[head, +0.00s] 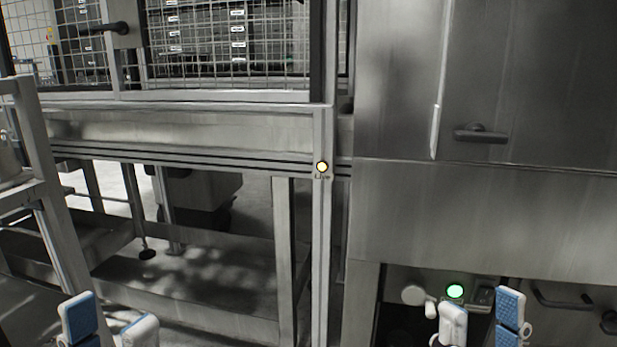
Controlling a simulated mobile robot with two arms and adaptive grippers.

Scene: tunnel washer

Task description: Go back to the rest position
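My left gripper (109,325) shows at the bottom left of the head view. Its blue-and-white fingers stand apart with nothing between them. My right gripper (481,320) shows at the bottom right, in front of the lower part of the machine. Its fingers are also apart, and I see nothing held between them. Only the finger ends of both grippers are in the picture; the rest is cut off by the lower edge.
A metal frame with a wire-mesh guard (230,45) stands ahead on the left. A steel machine cabinet (480,220) with a door handle (480,133) fills the right. A green-lit button (455,291) glows below it.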

